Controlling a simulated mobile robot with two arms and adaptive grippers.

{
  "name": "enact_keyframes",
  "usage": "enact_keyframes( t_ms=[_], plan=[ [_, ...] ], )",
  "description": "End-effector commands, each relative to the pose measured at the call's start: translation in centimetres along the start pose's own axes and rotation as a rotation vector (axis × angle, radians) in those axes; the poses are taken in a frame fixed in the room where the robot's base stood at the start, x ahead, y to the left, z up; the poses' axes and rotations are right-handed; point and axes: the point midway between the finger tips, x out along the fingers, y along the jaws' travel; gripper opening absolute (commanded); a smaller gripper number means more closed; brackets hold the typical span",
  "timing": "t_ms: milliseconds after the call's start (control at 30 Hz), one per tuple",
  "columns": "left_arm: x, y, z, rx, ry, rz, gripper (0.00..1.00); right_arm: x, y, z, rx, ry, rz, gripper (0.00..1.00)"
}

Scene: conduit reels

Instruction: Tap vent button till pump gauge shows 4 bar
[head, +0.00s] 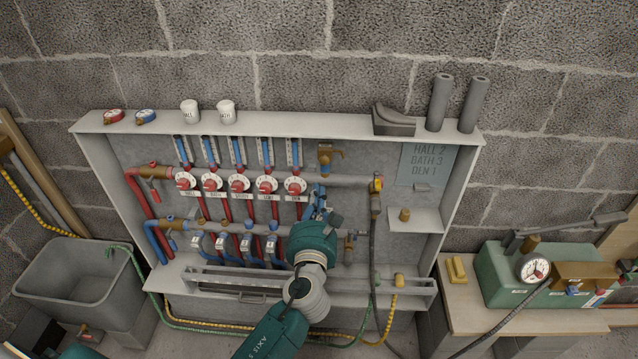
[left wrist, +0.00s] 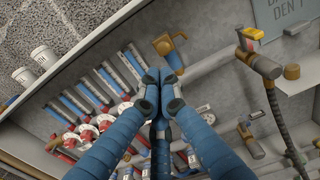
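The pump is a green box (head: 510,280) on the bench at the right, with a round white gauge (head: 533,268); its needle shows, but the reading is too small to tell. A brass fitting (head: 325,155), possibly the vent, stands at the right end of the upper manifold. It also shows in the left wrist view (left wrist: 168,45). I cannot make out a separate button on it. My left gripper (head: 319,190) is just below the fitting, in front of the manifold. In the left wrist view its blue fingers meet at the tips (left wrist: 158,76), with nothing visible between them. My right gripper is not visible.
The cabinet (head: 90,125) holds red knobs (head: 240,184), blue flow tubes and pipes. A dark hose (head: 375,245) hangs right of my left gripper. A grey tub (head: 75,268) stands at the left. A yellow block (head: 456,270) lies on the bench.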

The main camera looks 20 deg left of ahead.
Motion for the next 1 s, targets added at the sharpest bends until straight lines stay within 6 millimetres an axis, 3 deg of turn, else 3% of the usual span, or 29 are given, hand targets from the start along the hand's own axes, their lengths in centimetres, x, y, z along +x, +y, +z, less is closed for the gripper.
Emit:
enact_keyframes(
  t_ms=[233,433,767,867,967,1000],
  plan=[
    [-2.3,0.0,0.0,0.001,-0.001,0.0,0.0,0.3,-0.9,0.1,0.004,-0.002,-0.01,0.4],
    [-2.4,0.0,0.0,0.001,0.0,0.0,0.0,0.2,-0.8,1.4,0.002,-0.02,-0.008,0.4],
    [-2.4,0.0,-0.1,-0.001,0.002,0.0,0.0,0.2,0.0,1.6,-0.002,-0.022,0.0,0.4],
    [-2.5,-0.1,-1.8,-0.036,0.035,-0.007,0.0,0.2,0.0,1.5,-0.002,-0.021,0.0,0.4],
    [-2.8,-0.4,-6.3,-0.134,0.123,-0.02,0.0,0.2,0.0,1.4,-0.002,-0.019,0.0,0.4],
    [-3.1,-0.5,-8.9,-0.194,0.173,-0.022,0.0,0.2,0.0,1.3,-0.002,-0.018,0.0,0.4]
  ],
)
